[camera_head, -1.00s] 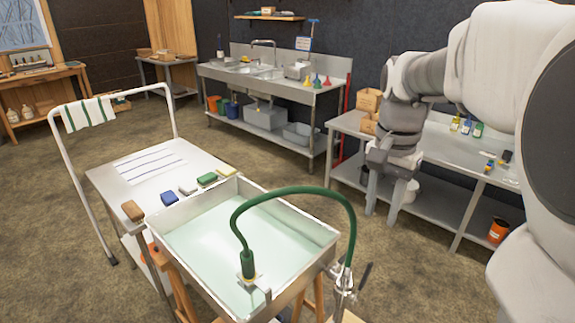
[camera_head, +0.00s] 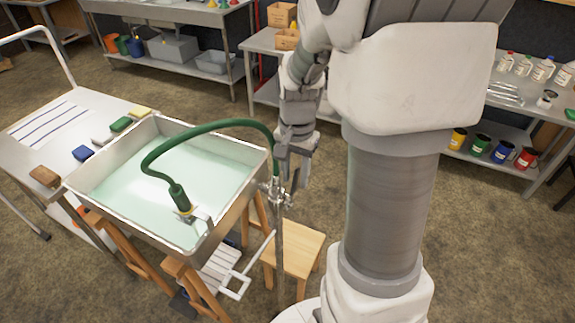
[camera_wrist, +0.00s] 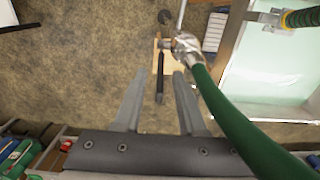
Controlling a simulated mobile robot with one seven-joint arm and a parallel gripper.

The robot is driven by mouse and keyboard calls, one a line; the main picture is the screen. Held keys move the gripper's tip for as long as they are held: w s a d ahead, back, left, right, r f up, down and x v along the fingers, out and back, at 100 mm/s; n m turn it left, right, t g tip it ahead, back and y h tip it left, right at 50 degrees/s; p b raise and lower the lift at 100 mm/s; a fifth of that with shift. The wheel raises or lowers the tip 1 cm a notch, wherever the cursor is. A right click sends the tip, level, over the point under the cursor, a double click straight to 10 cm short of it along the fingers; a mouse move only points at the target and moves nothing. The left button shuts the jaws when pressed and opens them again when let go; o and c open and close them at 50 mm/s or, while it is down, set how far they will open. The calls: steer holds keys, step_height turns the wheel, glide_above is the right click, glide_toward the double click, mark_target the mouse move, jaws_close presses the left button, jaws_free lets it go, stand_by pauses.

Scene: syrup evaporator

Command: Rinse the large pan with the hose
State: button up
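The large metal pan (camera_head: 222,221) rests on wooden trestles, its floor covered by something pale green. The green hose (camera_head: 215,126) arches over it from a metal tap fitting (camera_head: 275,190) on a post at the pan's right side. Its nozzle end (camera_head: 179,197) hangs at a bracket on the near rim. My gripper (camera_head: 292,183) points down beside the fitting. In the wrist view my gripper (camera_wrist: 158,78) is open, with a black lever (camera_wrist: 160,70) showing between its fingers; contact cannot be told. The hose (camera_wrist: 235,120) passes close to the right finger.
A wooden stool (camera_head: 295,250) stands below the fitting. A cart (camera_head: 40,135) with sponges and brushes adjoins the pan's left side. A steel bench (camera_head: 262,42) and a shelf with coloured cans stand behind. Open floor lies between the pan and the benches.

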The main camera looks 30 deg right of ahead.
steer(key=shift+f, duration=0.15)
jaws_close()
stand_by(1.4)
